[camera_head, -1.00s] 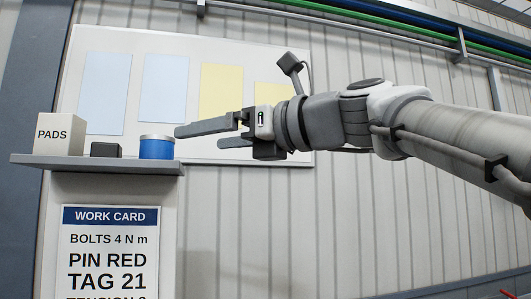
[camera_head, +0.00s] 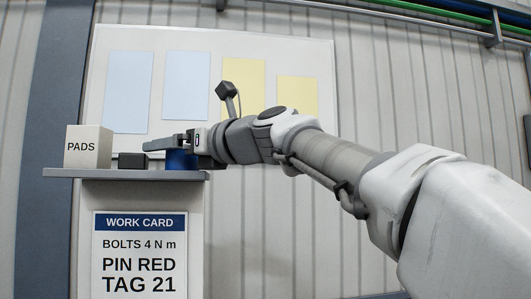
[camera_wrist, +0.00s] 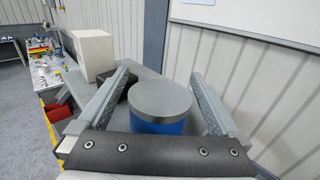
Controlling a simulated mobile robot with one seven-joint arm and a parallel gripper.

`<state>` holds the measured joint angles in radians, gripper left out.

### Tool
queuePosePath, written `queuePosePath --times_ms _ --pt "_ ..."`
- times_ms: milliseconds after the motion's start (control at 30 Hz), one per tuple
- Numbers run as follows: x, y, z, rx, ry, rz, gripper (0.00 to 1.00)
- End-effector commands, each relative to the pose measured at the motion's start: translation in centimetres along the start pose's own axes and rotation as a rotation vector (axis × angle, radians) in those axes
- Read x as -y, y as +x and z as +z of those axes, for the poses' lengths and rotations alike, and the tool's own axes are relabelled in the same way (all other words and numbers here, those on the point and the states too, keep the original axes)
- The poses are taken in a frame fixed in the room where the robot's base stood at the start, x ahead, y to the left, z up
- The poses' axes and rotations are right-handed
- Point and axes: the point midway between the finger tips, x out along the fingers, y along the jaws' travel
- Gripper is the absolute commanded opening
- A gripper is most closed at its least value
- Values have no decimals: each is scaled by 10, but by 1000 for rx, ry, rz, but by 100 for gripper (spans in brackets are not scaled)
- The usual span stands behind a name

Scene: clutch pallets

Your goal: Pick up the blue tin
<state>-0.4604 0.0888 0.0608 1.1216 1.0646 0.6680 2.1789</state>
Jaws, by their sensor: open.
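The blue tin (camera_head: 180,160) stands upright on the shelf at its right part, partly hidden behind my gripper in the head view. In the wrist view the tin (camera_wrist: 160,125) shows a grey lid and a blue side, and sits between my two open fingers. My gripper (camera_head: 168,143) is level and reaches in from the right over the shelf. In the wrist view the gripper (camera_wrist: 158,82) has one finger on each side of the tin, with a gap showing at each side near the lid.
The grey shelf (camera_head: 80,173) also holds a white PADS box (camera_head: 88,147) and a small black box (camera_head: 132,161) left of the tin. The black box (camera_wrist: 124,86) is close to the left finger in the wrist view. A wall and board (camera_head: 235,60) stand behind.

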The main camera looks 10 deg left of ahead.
Motion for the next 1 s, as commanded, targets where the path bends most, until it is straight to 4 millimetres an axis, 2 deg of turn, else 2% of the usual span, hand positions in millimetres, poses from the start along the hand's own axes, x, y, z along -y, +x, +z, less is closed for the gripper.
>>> queuePosePath --times_ms 100,300,800,1000 --pt "0 6 0 1 0 -1 100" --pt "0 6 0 2 0 -1 100" --pt "0 6 0 1 0 -1 11" --pt "0 6 1 2 -1 -1 11"
